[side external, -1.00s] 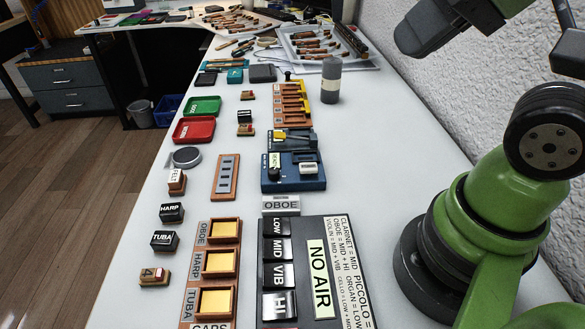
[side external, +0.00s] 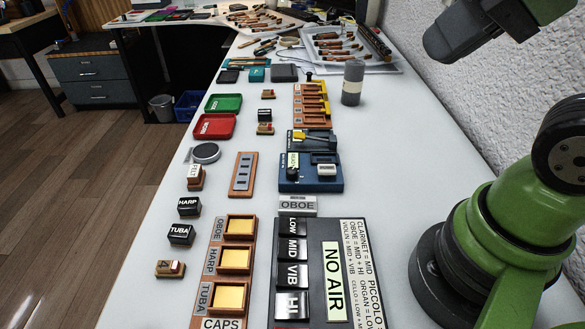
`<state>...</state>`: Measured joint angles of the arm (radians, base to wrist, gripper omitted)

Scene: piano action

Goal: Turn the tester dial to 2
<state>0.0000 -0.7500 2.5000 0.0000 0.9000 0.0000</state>
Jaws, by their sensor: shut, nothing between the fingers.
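The blue tester box (side external: 313,186) lies flat mid-table. A small round black dial (side external: 292,173) sits at its left side, against a white label; its numbers and pointer setting are too small to read. A pale block (side external: 326,170) sits on the box's right side. My gripper (side external: 438,48) shows as a dark end piece at the upper right, high above the table and well apart from the tester. It is shut and holds nothing; its fingertips are hard to make out.
Behind the tester are a rail with a yellow lever (side external: 312,137) and a wooden rack (side external: 312,103). A grey cylinder (side external: 352,84) stands at the back right. Table right of the tester is clear.

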